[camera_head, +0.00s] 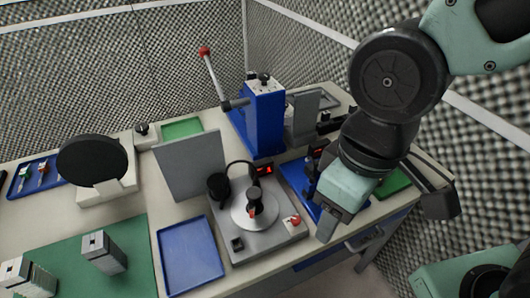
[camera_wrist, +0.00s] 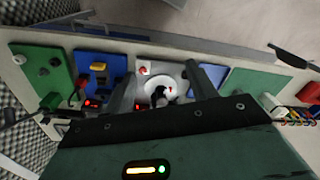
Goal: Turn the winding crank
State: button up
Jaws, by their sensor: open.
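A grey winding unit (camera_head: 262,243) stands on the bench in the head view. On its top is a pale round disc (camera_head: 240,215) with a black upright knob (camera_head: 254,198) and a red mark, which looks like the winding crank. The disc also shows in the wrist view (camera_wrist: 176,76), seen between my two fingers, with the dark knob low on it. My gripper (camera_head: 328,225) is to the right of the unit in the head view, apart from the crank. In the wrist view my gripper (camera_wrist: 163,88) is open, with nothing between its fingers.
A blue press (camera_head: 263,120) with a red-tipped lever (camera_head: 204,51) stands behind the unit. A grey upright panel (camera_head: 190,165) is at its back left. A blue tray (camera_head: 190,256) lies left of it. A red button (camera_head: 295,221) is on its right corner.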

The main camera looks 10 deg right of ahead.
aim_at(254, 210)
jog(key=k+u, duration=0.2)
jog(key=u, duration=0.2)
jog(key=k+u, duration=0.35)
jog(key=i+u, duration=0.1)
jog(key=u, duration=0.75)
